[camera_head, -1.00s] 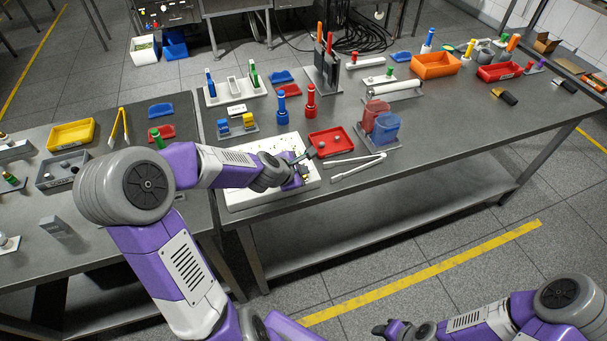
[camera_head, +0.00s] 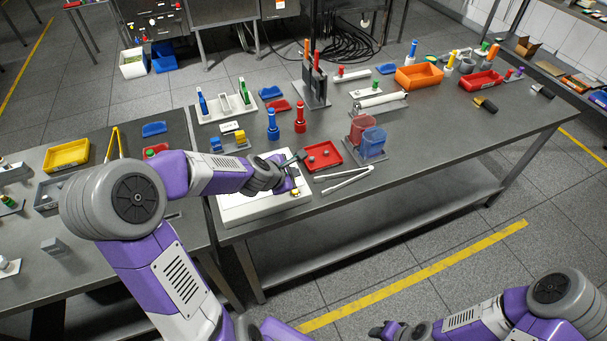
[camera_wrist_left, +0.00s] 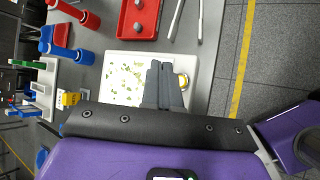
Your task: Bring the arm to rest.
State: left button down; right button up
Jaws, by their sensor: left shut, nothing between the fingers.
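My left gripper (camera_head: 298,157) is over the white board (camera_head: 235,211) at the near edge of the right table, just left of the red tray (camera_head: 336,162). In the left wrist view its grey fingers (camera_wrist_left: 163,84) are together with nothing between them. They cover part of the white board (camera_wrist_left: 197,92), which bears scattered green bits (camera_wrist_left: 127,82). A round brass-coloured piece (camera_wrist_left: 183,80) lies beside the fingers. My right gripper (camera_head: 384,330) is low at the bottom of the head view, away from the tables; its jaw state is too small to tell.
Silver tongs (camera_head: 343,181) lie right of the red tray. Red and blue cups (camera_head: 372,143) stand beyond them. A red bottle (camera_head: 300,118) and blue bottle (camera_head: 273,124) stand behind the board. The floor (camera_head: 400,230) in front of the right table is clear.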

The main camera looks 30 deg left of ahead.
pick_arm(q)
jog(key=s+d+f+m, duration=0.1)
jog(key=d+f+m, duration=0.1)
jog(key=f, duration=0.1)
jog(key=s+d+f+m+g+h, duration=0.1)
jog(key=d+f+m, duration=0.1)
jog(key=f, duration=0.2)
jog(key=s+d+f+m+g, duration=0.1)
jog(key=d+f+m, duration=0.1)
jog(key=f, duration=0.1)
jog(key=shift+d+f+h, duration=0.25)
jog(key=shift+f+h, duration=0.05)
jog(key=s+d+f+m+g+h, duration=0.1)
jog(key=s+d+f+m+g, duration=0.2)
jog(key=s+d+f+m, duration=0.3)
jog(key=s+d+f+m+g, duration=0.3)
jog(key=s+d+f+m, duration=0.4)
jog(key=s+f+m, duration=0.4)
jog(key=shift+s+d+f+g+h, duration=0.3)
jog(key=shift+s+f+h, duration=0.1)
jog(key=shift+s, duration=0.35)
